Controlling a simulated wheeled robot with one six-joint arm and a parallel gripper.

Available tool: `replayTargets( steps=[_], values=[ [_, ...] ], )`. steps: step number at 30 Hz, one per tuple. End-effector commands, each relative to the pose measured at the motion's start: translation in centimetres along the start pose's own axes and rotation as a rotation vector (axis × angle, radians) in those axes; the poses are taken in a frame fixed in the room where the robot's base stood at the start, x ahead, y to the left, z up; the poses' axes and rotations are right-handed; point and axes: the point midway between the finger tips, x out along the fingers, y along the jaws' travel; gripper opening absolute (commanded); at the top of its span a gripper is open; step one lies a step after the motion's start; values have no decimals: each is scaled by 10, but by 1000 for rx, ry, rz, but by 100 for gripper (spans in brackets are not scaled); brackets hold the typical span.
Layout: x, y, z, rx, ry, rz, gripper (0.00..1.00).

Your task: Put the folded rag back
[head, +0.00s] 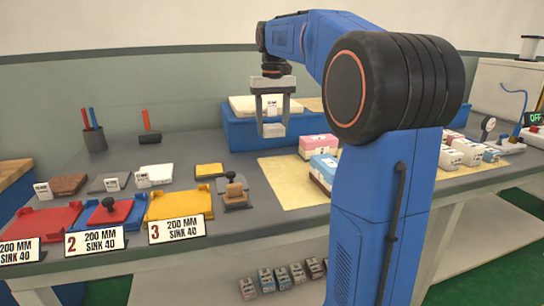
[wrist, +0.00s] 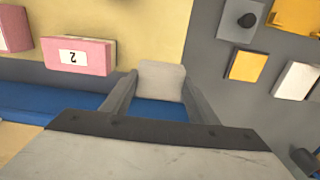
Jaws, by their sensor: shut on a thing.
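My gripper (head: 272,120) points down in front of the blue bin (head: 238,133) at the back of the bench. It is shut on a small pale grey-white block-like thing, which I take for the folded rag (head: 274,130). The rag also shows between the fingers in the wrist view (wrist: 161,80), held above the bench. A pale slab (head: 243,104) lies on the blue bin. The wrist view shows blue below and behind the rag.
A pink-topped box (head: 318,146) and a blue-topped box (head: 325,168) stand on a yellow mat (head: 285,182) to the right. Red and yellow trays (head: 180,205), a stamp-like block (head: 233,193) and a pen cup (head: 94,138) are left. Grey bench between is clear.

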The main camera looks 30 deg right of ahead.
Motion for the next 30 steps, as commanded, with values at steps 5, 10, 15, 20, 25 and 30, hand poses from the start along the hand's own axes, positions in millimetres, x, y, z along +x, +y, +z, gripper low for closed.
replayTargets(
  steps=[5,10,15,20,25,30],
  values=[
    [30,0,1,0,-2,0,36],
    [47,0,0,0,0,0,36],
    [57,0,0,0,-1,0,36],
    [79,0,1,0,-2,0,36],
    [92,0,0,0,0,0,36],
    [91,0,0,0,0,0,36]
  ],
)
